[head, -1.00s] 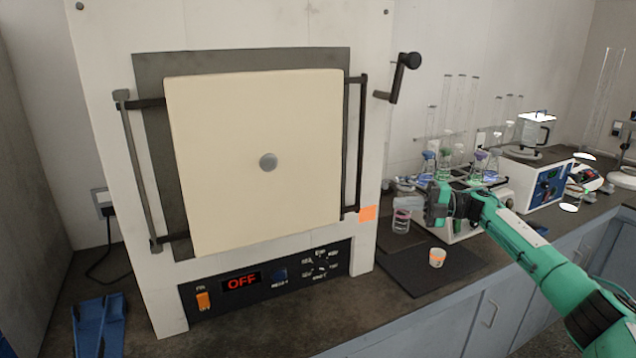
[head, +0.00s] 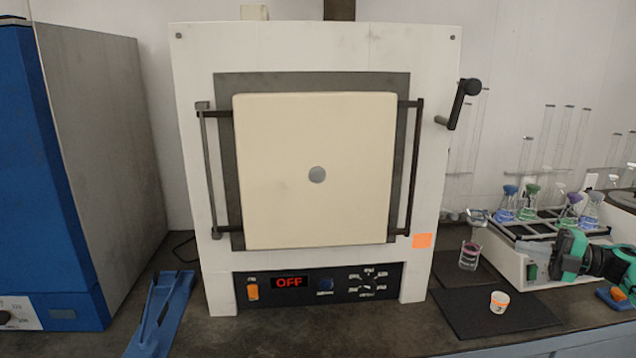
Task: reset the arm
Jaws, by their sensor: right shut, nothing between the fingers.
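My right gripper (head: 541,262) is at the right of the head view, in front of the white rack tray. It is shut and empty. My right arm is green and black and comes in from the right edge. A small white cup with an orange band (head: 499,302) stands on a dark mat (head: 540,314), below and left of the gripper and apart from it. My left gripper is not in view.
A white furnace (head: 192,140) with a closed cream door (head: 315,215) fills the middle; its display reads OFF. A glass beaker (head: 469,256) and a rack of several flasks (head: 530,205) stand at right. A blue cabinet (head: 60,150) is at left.

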